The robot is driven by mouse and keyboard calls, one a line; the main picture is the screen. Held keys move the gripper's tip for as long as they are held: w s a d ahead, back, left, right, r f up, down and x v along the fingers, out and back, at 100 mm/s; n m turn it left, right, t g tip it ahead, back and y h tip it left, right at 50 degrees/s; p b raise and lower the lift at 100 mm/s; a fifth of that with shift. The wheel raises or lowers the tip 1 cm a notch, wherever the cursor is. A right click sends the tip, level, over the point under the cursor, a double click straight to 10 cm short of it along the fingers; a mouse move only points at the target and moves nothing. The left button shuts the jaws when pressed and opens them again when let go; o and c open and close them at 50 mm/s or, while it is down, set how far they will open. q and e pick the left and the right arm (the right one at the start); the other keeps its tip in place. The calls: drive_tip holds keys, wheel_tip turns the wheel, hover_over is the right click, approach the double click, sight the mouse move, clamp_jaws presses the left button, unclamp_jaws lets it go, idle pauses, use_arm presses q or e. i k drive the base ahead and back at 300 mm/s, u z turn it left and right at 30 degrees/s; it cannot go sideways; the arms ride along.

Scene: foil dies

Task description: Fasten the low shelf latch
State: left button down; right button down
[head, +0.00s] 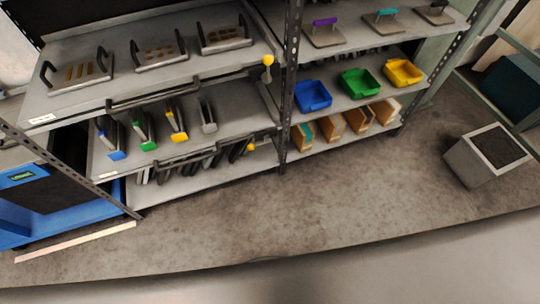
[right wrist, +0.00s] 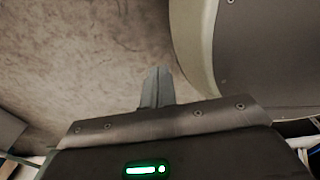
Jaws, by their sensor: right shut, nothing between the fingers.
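In the head view, a latch with a yellow knob (head: 251,147) sits at the right end of the low shelf, beside the upright post. Its dark bar runs along the shelf front; whether it is fastened cannot be told at this size. A second yellow knob (head: 267,60) stands higher, at the right end of the upper shelf. My right gripper (right wrist: 157,72) shows only in the right wrist view. Its fingers are together and empty, over bare floor and far from any latch. My left gripper is in neither view.
The left rack's low shelf (head: 170,189) holds dark upright plates. The right rack carries blue (head: 312,95), green (head: 360,83) and yellow (head: 403,72) bins. A grey box (head: 465,160) stands at right, a blue unit (head: 60,205) at left. The floor (head: 300,205) between is clear.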

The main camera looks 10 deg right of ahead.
sight(259, 144)
drive_tip(key=z, duration=0.05)
drive_tip(key=k, duration=0.65)
drive_tip(key=u, duration=1.05)
drive_tip(key=i, duration=0.5)
